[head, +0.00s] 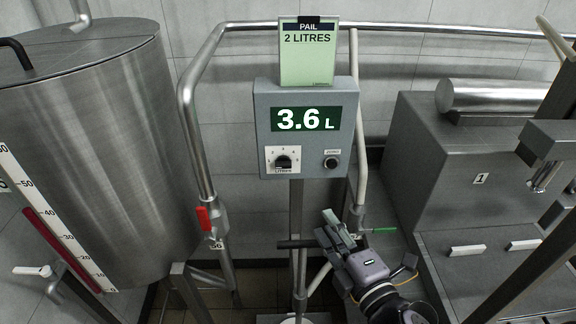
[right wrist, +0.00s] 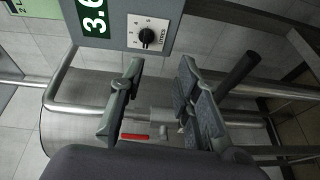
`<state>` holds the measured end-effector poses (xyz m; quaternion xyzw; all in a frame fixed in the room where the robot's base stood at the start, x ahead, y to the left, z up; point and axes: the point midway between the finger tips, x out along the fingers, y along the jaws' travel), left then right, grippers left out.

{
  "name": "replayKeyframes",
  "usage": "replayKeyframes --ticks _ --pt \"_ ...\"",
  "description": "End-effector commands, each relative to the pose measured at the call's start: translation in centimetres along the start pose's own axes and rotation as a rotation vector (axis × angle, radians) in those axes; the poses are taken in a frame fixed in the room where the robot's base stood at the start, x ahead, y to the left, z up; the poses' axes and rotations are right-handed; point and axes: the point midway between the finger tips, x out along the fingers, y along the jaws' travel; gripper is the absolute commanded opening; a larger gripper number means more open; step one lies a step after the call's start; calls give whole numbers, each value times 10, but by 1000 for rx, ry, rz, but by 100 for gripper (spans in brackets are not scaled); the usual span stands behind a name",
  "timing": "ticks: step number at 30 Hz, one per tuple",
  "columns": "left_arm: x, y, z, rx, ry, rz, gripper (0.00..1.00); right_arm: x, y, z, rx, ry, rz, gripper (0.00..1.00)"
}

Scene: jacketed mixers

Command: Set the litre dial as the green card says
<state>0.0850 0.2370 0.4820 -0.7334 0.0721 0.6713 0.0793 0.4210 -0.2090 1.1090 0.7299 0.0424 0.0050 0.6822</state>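The green card (head: 308,58) above the control box reads "PAIL 2 LITRES". The grey control box (head: 346,120) has a display (head: 305,119) showing 3.6 L. The litre dial (head: 283,161), a black knob on a white scale plate, is at its lower left; its exact setting is too small to read. The dial also shows in the right wrist view (right wrist: 147,37), above the gap between my fingers. My right gripper (head: 325,226) is open and empty, below and to the right of the dial, apart from it. My left gripper is out of view.
A small black button (head: 331,162) sits right of the dial. A steel tank (head: 95,150) stands at left, with pipe rails and a red valve handle (head: 204,218) beside it. A black bar (head: 296,244) sticks out near my gripper. A grey machine (head: 460,155) stands at right.

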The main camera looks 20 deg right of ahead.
Motion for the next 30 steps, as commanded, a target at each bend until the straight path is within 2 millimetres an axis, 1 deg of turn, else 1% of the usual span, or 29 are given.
replayKeyframes --ticks 1,3,8,13,14,15,20,27,30 --pt "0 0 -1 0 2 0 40 -1 9 -6 -39 26 27 30" --pt "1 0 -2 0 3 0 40 -1 15 -11 -68 46 49 30" --pt "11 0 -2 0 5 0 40 9 15 -12 -73 49 60 30" --pt "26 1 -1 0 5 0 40 27 14 -12 -74 49 58 30" --pt "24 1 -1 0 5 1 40 31 16 -12 -75 48 56 30" --pt "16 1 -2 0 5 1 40 39 21 -13 -73 46 53 30" --pt "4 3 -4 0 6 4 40 71 24 -14 -71 45 52 30" --pt "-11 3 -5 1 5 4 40 123 25 -17 -70 44 51 30" --pt "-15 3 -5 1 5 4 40 141 25 -18 -69 45 50 30"
